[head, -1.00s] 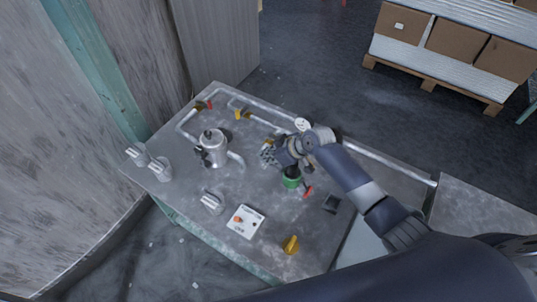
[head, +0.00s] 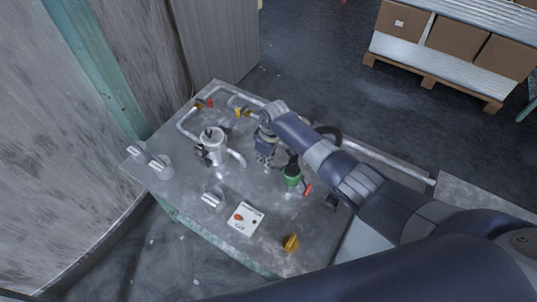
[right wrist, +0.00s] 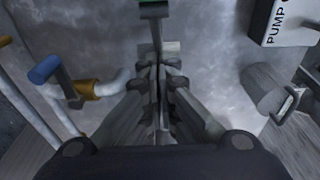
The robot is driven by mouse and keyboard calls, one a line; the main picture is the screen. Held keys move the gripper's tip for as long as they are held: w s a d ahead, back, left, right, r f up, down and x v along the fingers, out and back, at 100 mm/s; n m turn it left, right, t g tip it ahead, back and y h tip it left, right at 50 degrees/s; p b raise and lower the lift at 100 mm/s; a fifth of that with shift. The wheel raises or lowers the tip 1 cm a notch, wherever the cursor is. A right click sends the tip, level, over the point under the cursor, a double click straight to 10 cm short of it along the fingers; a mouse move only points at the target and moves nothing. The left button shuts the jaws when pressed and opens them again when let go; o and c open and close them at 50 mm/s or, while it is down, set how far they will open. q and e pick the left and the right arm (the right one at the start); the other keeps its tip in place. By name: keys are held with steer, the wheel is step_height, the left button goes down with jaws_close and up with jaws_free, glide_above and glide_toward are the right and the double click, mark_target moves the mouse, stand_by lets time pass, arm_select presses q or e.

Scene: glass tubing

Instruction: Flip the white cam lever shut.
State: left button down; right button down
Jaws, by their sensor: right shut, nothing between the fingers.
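My right gripper (head: 265,158) is over the middle of the bench, between the metal pot and the green-bodied fitting. In the right wrist view its fingers (right wrist: 158,66) are together, with nothing between them. A small pale block (right wrist: 171,46) shows just beyond the fingertips, beside a dark bar (right wrist: 156,30); I cannot tell whether it is the white cam lever or whether the fingers touch it. The green-bodied fitting (head: 291,181) has a black top and a red handle beside it. My left gripper is not in view.
The metal pot (head: 213,147) stands left of the gripper. A blue-handled brass valve (right wrist: 90,89) is left in the wrist view. Pipes run along the back.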

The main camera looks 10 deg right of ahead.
steer(key=shift+f, duration=0.85)
steer(key=shift+r, duration=0.15)
steer(key=shift+r+p, duration=0.7)
step_height(320, 180, up, 12)
steer(key=s+d, duration=0.1)
steer(key=shift+s+d, duration=0.15)
steer(key=shift+f, duration=0.1)
